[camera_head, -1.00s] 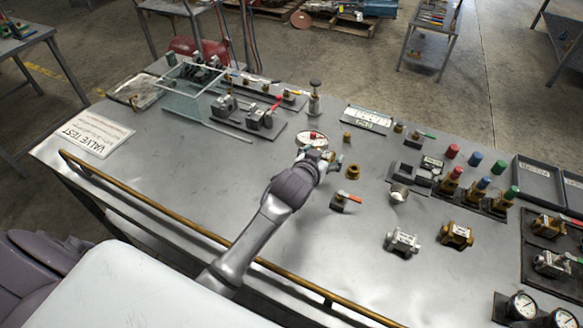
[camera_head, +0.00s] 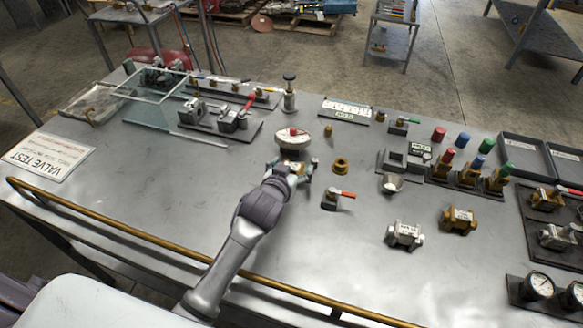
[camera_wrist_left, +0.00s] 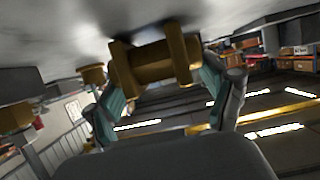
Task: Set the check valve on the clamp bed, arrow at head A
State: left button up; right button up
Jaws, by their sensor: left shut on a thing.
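My left gripper (camera_head: 291,170) is shut on a brass valve, low over the middle of the bench. In the left wrist view, the brass valve (camera_wrist_left: 155,64) has a thick round body with wider ends and sits between the teal-padded fingers of the left gripper (camera_wrist_left: 160,92). I cannot make out an arrow on it. In the head view the gripper mostly hides it. The likely clamp bed (camera_head: 215,122), a dark plate with grey clamp blocks and a red handle, lies to the gripper's upper left. Which head is A is not readable. My right gripper is not in view.
A clear shield (camera_head: 152,100) stands left of the bed.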

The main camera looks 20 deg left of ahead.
pick_arm(q)
jog(key=o, duration=1.4)
jog(key=shift+f, duration=0.15)
jog(key=shift+c, duration=0.2)
